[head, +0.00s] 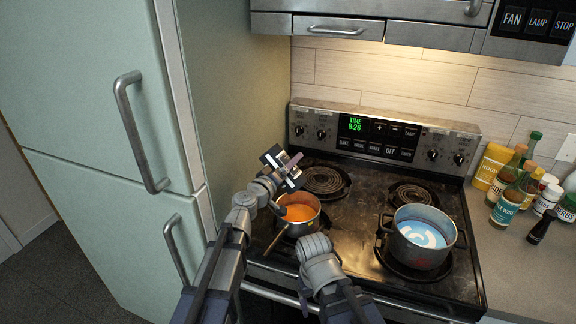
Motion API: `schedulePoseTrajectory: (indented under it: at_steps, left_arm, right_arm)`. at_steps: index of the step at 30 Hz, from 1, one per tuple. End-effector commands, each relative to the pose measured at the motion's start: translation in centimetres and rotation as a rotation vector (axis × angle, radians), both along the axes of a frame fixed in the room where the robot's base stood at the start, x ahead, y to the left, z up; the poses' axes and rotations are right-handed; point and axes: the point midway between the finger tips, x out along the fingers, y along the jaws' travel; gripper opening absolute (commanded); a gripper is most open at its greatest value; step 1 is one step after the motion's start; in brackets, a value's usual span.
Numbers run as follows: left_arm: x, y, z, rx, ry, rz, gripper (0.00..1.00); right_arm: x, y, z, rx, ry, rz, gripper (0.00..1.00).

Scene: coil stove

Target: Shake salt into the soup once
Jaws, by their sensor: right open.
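A small saucepan (318,221) with orange soup (298,212) sits on the front left burner, its handle toward the front. A larger two-handled pot (421,255) on the front right holds blue liquid with a pale swirl (428,236). I cannot tell which container is the salt.
The counter (535,270) right of the stove is clear toward the front. Several bottles, a yellow container (491,166), a herb jar (567,208) and a dark grinder-like object (541,228) crowd its back. The rear burners (326,180) are empty. A green fridge (90,100) stands at left.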

Motion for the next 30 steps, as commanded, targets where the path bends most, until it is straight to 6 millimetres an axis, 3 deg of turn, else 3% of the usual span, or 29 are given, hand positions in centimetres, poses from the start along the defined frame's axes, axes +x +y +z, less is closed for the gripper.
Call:
schedulePoseTrajectory:
  at_steps: [21, 30]
  left_arm:
    - [0.0, 0.0, 4.4, -0.002, 0.001, 0.000, 0.00]
    - [0.0, 0.0, 4.5, -0.002, 0.001, 0.000, 0.00]
  right_arm:
    - [0.0, 0.0, 4.4, 0.000, 0.000, 0.000, 0.75]
    - [0.0, 0.0, 4.5, 0.000, 0.000, 0.000, 0.75]
